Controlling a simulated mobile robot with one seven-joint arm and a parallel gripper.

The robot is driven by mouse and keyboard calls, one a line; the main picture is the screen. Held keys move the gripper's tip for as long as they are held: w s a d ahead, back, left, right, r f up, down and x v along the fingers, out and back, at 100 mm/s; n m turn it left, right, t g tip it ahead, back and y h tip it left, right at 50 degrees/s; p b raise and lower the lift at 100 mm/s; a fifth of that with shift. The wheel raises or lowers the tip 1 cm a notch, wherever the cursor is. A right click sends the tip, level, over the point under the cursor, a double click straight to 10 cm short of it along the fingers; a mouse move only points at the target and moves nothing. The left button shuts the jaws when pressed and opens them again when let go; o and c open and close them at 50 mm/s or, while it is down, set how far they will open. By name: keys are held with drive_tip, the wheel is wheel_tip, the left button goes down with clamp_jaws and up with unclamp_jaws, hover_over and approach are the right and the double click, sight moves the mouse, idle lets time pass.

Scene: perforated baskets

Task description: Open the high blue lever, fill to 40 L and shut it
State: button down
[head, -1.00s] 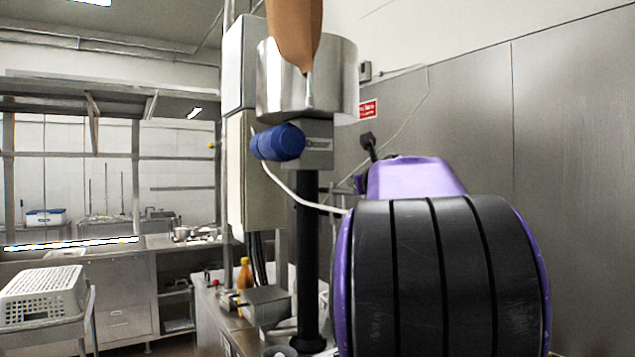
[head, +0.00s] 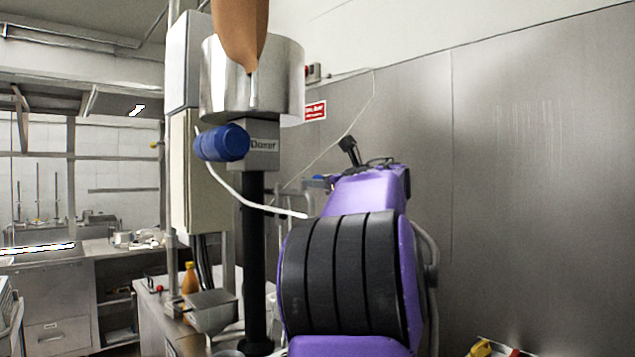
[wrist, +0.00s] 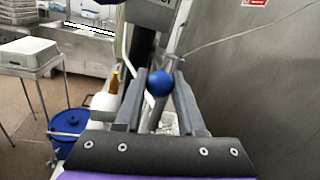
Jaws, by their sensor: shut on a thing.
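The blue lever has a round blue knob (wrist: 157,84) on a grey rod, and in the wrist view it sits between the two grey fingers of my gripper (wrist: 159,74). The gripper is shut on it. I cannot tell whether the lever is open or shut. No litre reading can be read in either view.
A column labelled "Doser" (head: 264,146) carries a steel pot (head: 285,75), with a blue cylinder (head: 222,143) and white tube beside it. A metal wall (head: 540,150) is at the right. The wrist view shows a lidded blue bucket (wrist: 68,122) and a white crate (wrist: 28,52).

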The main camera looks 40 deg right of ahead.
drive_tip(key=shift+r, duration=0.1)
drive_tip(key=c, duration=0.5)
unclamp_jaws()
drive_tip(key=shift+w, duration=0.1)
drive_tip(key=s, duration=0.4)
drive_tip(key=s+a+b, duration=0.1)
drive_tip(key=s, duration=0.3)
drive_tip(key=s+b, duration=0.1)
drive_tip(key=s, duration=0.3)
drive_tip(key=shift+a, duration=0.2)
